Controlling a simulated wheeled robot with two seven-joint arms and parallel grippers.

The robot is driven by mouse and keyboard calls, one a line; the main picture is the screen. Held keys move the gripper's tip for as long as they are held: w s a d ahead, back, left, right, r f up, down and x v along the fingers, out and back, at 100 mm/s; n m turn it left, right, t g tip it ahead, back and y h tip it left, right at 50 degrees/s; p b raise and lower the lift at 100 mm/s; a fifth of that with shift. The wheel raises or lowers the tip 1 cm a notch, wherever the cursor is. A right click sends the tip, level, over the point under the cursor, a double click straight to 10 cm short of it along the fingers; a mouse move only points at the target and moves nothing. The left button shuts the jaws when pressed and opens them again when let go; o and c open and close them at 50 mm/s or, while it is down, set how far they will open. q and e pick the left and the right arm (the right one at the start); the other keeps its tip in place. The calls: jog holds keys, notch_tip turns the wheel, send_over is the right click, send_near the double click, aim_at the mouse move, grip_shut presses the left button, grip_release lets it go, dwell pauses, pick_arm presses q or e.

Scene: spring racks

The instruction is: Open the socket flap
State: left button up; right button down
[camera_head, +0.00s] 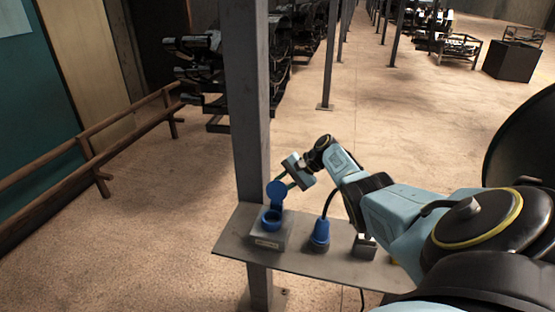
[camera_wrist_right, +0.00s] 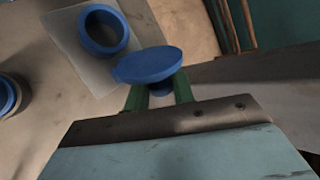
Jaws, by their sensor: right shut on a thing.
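A grey socket box (camera_head: 268,237) with a blue round socket opening (camera_head: 270,218) stands on a shelf plate. Its blue round flap (camera_head: 277,188) is raised above the opening. In the right wrist view, the socket ring (camera_wrist_right: 103,30) is uncovered and the flap (camera_wrist_right: 148,64) lies beside it, in front of the green fingers. My right gripper (camera_head: 286,183) is shut on the flap, behind and to the right of it in the head view; its fingers also show in the right wrist view (camera_wrist_right: 160,95). My left gripper is not in view.
A blue plug (camera_head: 319,235) with a black cable stands on the shelf plate (camera_head: 335,262) right of the socket box. A grey post (camera_head: 247,110) rises directly behind the box. A wooden rail (camera_head: 130,125) runs along the left, with open floor between.

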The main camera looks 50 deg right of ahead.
jog(key=shift+a+f, duration=0.1)
jog(key=c, duration=1.2)
grip_release()
jog(key=shift+w, duration=0.1)
jog(key=v, duration=1.3)
jog(key=shift+p, duration=0.3)
jog(key=shift+r, duration=0.2)
